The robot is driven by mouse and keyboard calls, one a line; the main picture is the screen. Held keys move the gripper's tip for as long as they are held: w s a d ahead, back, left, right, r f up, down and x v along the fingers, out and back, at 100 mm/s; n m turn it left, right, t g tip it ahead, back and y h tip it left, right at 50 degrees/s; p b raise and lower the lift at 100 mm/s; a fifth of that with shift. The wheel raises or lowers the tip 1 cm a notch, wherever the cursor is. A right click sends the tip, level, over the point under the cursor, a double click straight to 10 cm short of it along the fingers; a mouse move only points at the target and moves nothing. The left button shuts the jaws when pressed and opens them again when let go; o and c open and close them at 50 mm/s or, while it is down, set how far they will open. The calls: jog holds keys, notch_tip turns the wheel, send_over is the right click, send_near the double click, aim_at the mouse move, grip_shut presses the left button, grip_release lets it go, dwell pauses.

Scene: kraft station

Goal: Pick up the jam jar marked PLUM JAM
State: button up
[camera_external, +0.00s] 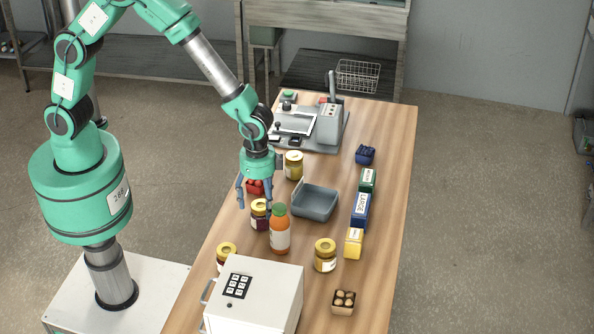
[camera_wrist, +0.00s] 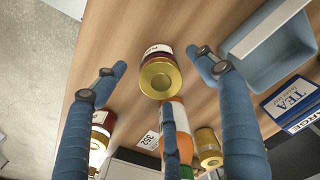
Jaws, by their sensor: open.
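A jam jar (camera_external: 260,215) with a gold lid and dark purple contents stands upright on the wooden table, just left of an orange bottle. Its lid (camera_wrist: 160,78) faces the camera in the wrist view; its label is foreshortened and I cannot read it fully. My gripper (camera_external: 255,198) points down above this jar, fingers spread and empty. In the wrist view my gripper's fingertips (camera_wrist: 157,61) are on either side of the jar, with gaps to both sides. Whether the tips are level with the jar's body is hard to tell.
The orange bottle (camera_external: 280,232) stands close to the jar. Other gold-lidded jars stand at the back (camera_external: 293,165), right (camera_external: 325,257) and front left (camera_external: 226,254). A grey-blue bin (camera_external: 316,217) is right of the jar. A white keypad box (camera_external: 275,295) stands in front.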

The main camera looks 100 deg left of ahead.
aim_at(261, 215)
jog(key=shift+f, duration=0.15)
jog(key=shift+w+d+f, duration=0.1)
jog(key=shift+f, duration=2.45)
jog(key=c, duration=1.6)
jog(key=shift+o, duration=0.2)
jog(key=shift+r, duration=0.15)
jog(key=shift+r, duration=0.45)
jog(key=shift+s+r, duration=0.25)
jog(key=shift+r, duration=1)
jog(key=s+r, duration=0.1)
jog(key=s, duration=1.4)
jog(key=shift+s+a+r, duration=0.15)
jog(key=shift+s+a, duration=0.1)
